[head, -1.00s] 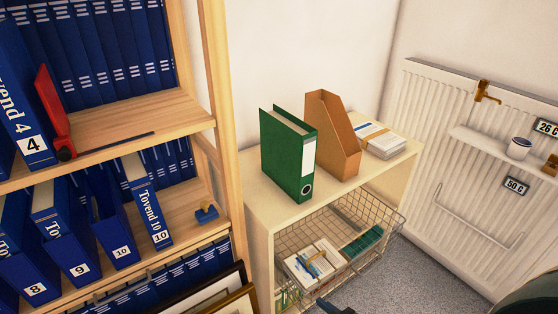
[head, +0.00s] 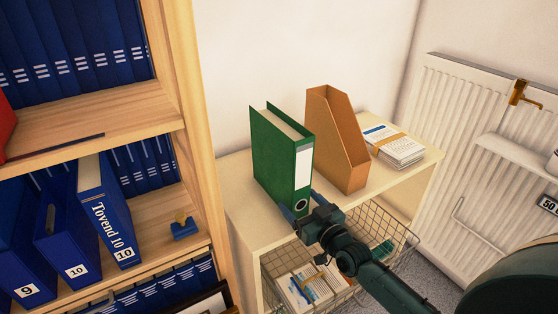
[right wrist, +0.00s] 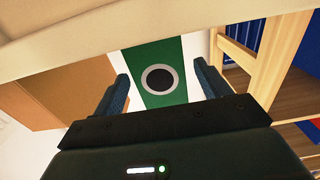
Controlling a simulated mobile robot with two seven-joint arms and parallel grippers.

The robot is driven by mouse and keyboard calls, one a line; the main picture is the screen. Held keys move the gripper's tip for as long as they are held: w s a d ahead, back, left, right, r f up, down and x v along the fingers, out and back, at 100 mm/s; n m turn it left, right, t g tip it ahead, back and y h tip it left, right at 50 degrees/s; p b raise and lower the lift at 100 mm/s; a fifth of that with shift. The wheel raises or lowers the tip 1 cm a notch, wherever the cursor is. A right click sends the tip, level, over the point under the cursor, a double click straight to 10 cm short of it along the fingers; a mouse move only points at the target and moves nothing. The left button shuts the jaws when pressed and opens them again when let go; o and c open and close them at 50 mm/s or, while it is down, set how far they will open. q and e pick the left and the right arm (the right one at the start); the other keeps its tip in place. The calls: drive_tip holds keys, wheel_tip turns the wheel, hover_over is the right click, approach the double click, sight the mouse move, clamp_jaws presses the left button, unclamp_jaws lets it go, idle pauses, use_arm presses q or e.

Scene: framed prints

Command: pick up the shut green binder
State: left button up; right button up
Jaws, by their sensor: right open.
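The shut green binder (head: 283,160) stands upright on top of the cream cabinet (head: 242,205), its spine with a white label and a ringed finger hole facing me. My right gripper (head: 302,206) is open at the low part of the spine, its fingers at either side of the finger hole. In the right wrist view the green spine (right wrist: 160,55) and its dark hole show between the two open fingers (right wrist: 164,80), with nothing gripped. I cannot tell whether the fingers touch the binder. My left gripper is out of view.
A brown cardboard file holder (head: 338,140) stands close to the binder's right. A banded paper stack (head: 395,147) lies further right. The wooden shelf (head: 190,120) with blue binders is at the left. A wire basket (head: 385,238) sits below the cabinet top. A radiator (head: 450,130) is at right.

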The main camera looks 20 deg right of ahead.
drive_tip(key=shift+w+a+f, duration=0.1)
drive_tip(key=shift+w+a, duration=0.1)
drive_tip(key=shift+w, duration=0.8)
drive_tip(key=shift+w+a+f, duration=0.1)
drive_tip(key=shift+w+a, duration=0.05)
drive_tip(key=shift+w, duration=0.8)
drive_tip(key=shift+c, duration=0.4)
drive_tip(key=c, duration=1.3)
drive_tip(key=shift+r, duration=0.25)
drive_tip(key=shift+c, duration=0.3)
